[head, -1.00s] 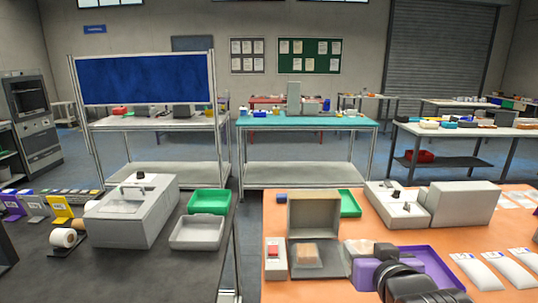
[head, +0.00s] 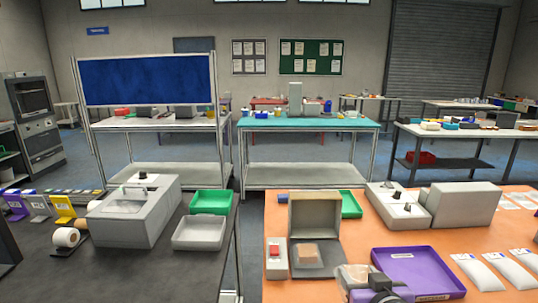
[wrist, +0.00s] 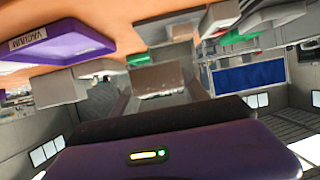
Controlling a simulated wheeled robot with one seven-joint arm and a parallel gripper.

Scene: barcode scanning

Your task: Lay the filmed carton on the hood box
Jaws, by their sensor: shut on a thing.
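My gripper (head: 357,278) is at the front of the orange table, low in the head view. It is shut on the filmed carton (head: 350,272), a small tan block with pale film, partly hidden by the gripper. In the wrist view the carton (wrist: 162,86) shows as a brown face between the fingers. The hood box (head: 315,215) is grey, with its hood raised and a tan block on its low base. It stands behind and left of my gripper, apart from the carton. It also shows in the wrist view (wrist: 172,54).
A purple tray (head: 418,262) lies right of my gripper. A box with a red button (head: 275,258) stands left of the hood box. Grey machines (head: 465,205) and a green tray (head: 350,204) stand behind. White packets (head: 478,272) lie at right.

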